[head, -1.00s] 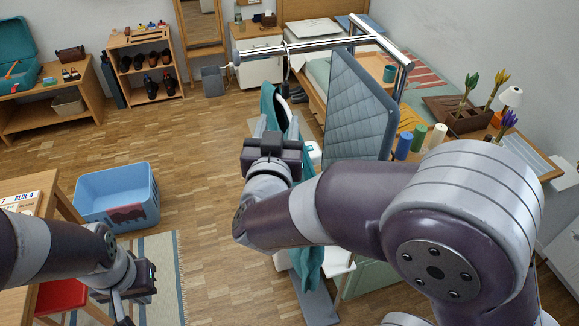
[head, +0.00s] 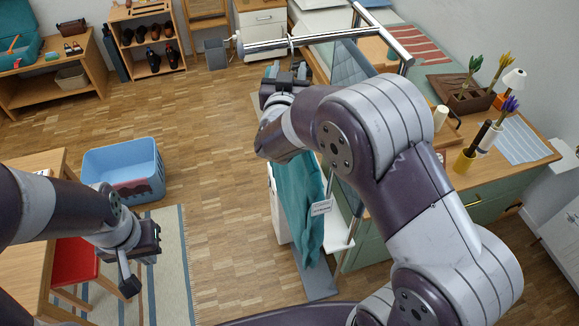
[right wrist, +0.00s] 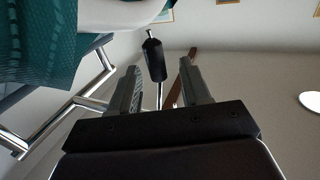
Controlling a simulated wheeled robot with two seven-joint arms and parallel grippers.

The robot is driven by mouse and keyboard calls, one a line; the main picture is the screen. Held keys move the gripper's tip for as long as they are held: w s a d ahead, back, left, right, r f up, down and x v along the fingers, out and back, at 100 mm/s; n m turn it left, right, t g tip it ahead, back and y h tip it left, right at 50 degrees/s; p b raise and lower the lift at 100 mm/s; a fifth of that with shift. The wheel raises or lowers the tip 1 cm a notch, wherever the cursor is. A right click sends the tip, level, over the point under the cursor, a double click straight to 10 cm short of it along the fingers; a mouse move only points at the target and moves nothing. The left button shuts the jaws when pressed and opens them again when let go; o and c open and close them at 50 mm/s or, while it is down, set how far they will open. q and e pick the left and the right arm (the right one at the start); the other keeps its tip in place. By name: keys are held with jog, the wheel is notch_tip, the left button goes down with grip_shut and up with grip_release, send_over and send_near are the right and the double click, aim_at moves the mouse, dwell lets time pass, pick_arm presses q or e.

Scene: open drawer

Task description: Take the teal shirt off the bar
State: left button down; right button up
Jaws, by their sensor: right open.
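The teal shirt (head: 297,205) hangs below the chrome bar (head: 305,42), with a white tag (head: 321,207) at its side. My right arm hides its upper part. My right gripper (head: 284,72) is open, just below the bar near its left end. In the right wrist view, a dark piece on a thin metal rod (right wrist: 154,60), perhaps the hanger's neck, shows between the open fingers (right wrist: 160,88); I cannot tell whether it touches them. Teal cloth (right wrist: 50,35) fills the upper left there. My left gripper (head: 140,262) is at lower left, away from the shirt; its jaw opening is unclear.
A grey-blue quilted panel (head: 347,65) is behind my right arm, partly hidden. A green cabinet (head: 470,212) with pots and a lamp stands right. A blue bin (head: 122,172) is on the floor at left, near a wooden table (head: 40,235). The middle floor is clear.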

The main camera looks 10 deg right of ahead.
jog(key=c, duration=0.5)
jog(key=shift+w+f, duration=0.1)
grip_shut()
